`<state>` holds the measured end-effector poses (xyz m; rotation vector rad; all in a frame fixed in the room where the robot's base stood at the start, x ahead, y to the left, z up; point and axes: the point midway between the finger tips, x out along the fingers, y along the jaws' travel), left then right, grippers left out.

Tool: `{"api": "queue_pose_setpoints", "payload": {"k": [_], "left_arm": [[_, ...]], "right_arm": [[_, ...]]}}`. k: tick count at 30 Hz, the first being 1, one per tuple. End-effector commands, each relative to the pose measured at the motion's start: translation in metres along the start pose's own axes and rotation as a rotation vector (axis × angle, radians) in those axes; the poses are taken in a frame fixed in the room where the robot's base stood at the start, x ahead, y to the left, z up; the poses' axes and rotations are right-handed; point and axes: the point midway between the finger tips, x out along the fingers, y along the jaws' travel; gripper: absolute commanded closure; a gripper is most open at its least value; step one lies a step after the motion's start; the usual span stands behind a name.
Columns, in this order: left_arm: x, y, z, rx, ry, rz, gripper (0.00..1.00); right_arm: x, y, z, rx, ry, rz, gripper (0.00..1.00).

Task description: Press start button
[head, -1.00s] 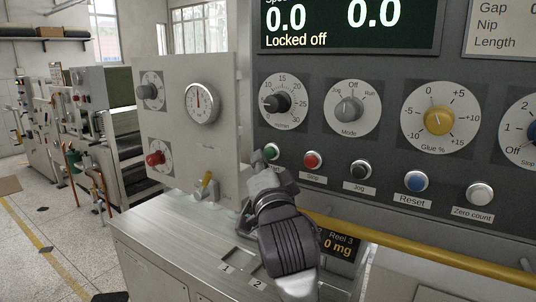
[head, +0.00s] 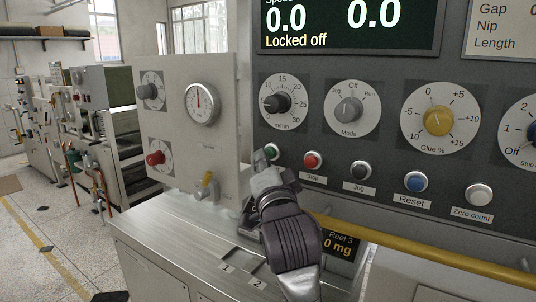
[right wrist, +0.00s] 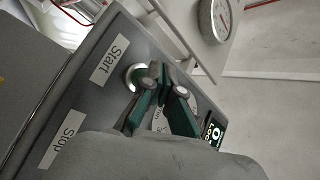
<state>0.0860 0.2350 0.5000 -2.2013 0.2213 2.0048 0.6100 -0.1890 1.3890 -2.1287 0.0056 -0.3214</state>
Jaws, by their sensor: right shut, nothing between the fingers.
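The green start button (head: 272,151) is at the left end of the button row on the grey panel, partly behind my right gripper. In the right wrist view its silver ring (right wrist: 131,76) shows beside the "Start" label, with the fingers covering part of it. My right gripper (head: 262,161) is shut and empty, its tip at the button's lower left in the head view. In the right wrist view the gripper's fingers (right wrist: 163,90) overlap the button; I cannot tell whether they touch it. My left gripper is not in view.
A yellow rail (head: 420,256) runs below. The display (head: 345,25) reads "Locked off".

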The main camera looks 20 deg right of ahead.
Motion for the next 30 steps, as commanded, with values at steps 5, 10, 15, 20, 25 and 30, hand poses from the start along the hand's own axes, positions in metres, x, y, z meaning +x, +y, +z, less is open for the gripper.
{"api": "queue_pose_setpoints", "payload": {"k": [5,10,15,20,25,30], "left_arm": [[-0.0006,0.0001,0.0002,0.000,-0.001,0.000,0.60],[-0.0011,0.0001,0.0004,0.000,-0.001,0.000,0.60],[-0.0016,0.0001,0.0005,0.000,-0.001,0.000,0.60],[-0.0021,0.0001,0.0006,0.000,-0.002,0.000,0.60],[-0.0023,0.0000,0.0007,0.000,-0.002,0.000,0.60],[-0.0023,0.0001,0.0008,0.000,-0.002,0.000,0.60]], "right_arm": [[0.0015,0.0010,-0.0011,-0.001,0.000,0.001,1.00],[0.0030,0.0020,-0.0020,-0.001,0.000,0.001,1.00],[0.0045,0.0031,-0.0030,-0.001,-0.001,0.001,1.00],[0.0059,0.0041,-0.0042,-0.001,0.000,0.001,1.00],[0.0069,0.0050,-0.0053,-0.001,0.001,0.000,1.00],[0.0068,0.0050,-0.0054,-0.001,0.001,0.000,1.00]]}}
